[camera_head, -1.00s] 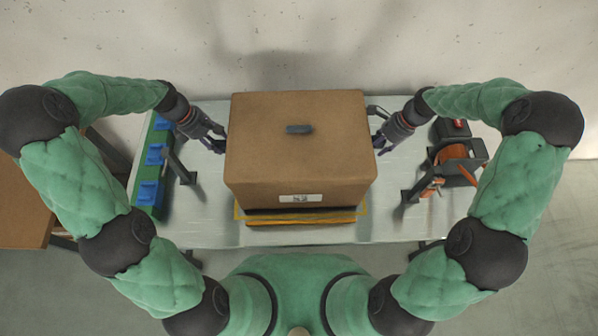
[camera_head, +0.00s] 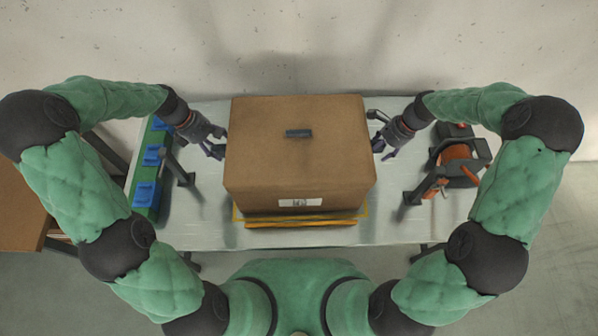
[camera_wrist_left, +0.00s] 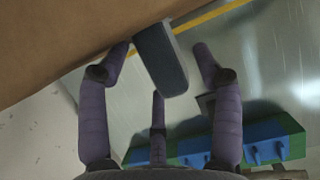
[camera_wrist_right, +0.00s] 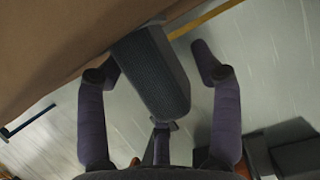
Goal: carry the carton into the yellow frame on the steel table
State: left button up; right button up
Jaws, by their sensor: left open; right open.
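The brown carton (camera_head: 297,160) is over the middle of the steel table (camera_head: 400,230), with a dark piece on its top and a white label on its front. The yellow frame (camera_head: 300,222) shows along its front lower edge; the rest is mostly hidden under the carton. I cannot tell whether the carton's base touches the table. My left gripper (camera_head: 218,143) is open at its left side, with a dark side handle (camera_wrist_left: 160,62) between the spread fingers. My right gripper (camera_head: 381,146) is open at its right side, around another dark handle (camera_wrist_right: 152,75).
A green rack with blue blocks (camera_head: 150,170) stands at the table's left. A dark device with an orange reel (camera_head: 458,160) stands at the right. Dark posts stand near both sides. A brown surface (camera_head: 25,205) is at the far left, and a wall is behind.

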pick_arm(q)
jog(key=shift+r, duration=0.1)
jog(key=v, duration=0.7)
jog(key=shift+a+r, duration=0.2)
jog(key=shift+r, duration=0.1)
pick_arm(e)
jog(key=v, duration=1.2)
jog(key=shift+f, duration=0.1)
